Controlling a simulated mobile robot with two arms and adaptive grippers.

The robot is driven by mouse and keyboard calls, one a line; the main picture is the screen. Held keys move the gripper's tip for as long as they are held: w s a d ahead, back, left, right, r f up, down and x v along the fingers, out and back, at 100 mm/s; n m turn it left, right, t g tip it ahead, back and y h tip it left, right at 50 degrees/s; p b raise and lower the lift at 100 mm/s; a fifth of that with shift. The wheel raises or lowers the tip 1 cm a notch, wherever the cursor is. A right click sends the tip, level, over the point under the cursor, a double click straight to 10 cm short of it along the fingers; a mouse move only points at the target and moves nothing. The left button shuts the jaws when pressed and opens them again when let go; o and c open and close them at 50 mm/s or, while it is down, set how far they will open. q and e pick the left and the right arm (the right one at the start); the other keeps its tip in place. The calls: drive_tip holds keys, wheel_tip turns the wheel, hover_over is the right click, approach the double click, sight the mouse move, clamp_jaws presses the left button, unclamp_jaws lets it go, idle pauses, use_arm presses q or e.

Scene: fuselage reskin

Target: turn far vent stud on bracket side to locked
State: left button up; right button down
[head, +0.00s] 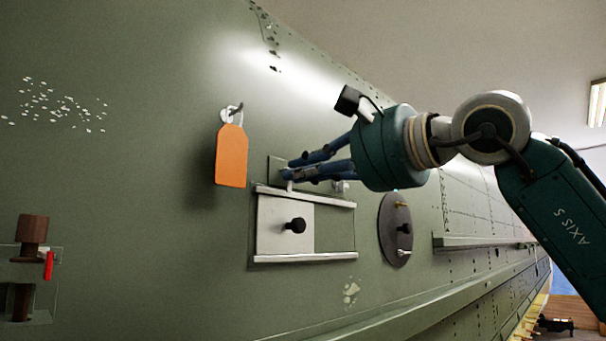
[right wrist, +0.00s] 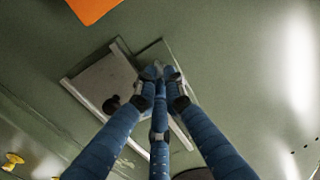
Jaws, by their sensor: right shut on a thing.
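My right gripper (head: 287,175) reaches in from the right, its blue fingers together at a small square plate (head: 274,168) just above the white-railed frame. In the right wrist view, the fingertips (right wrist: 160,72) close on a small grey fitting at that plate (right wrist: 155,52); the fingers mostly hide it, so its turn position cannot be told. I cannot tell which stud is the task's. My left gripper is not in view.
An orange tag (head: 231,156) hangs left of my gripper. The sliding panel (head: 281,228) with a black knob sits below. A brown post with a red piece (head: 49,265) stands at far left. A ledge (head: 470,242) runs along the right.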

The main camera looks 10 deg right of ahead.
drive_tip(key=c, duration=1.8)
unclamp_jaws()
drive_tip(key=shift+c, duration=0.2)
drive_tip(key=v, duration=1.2)
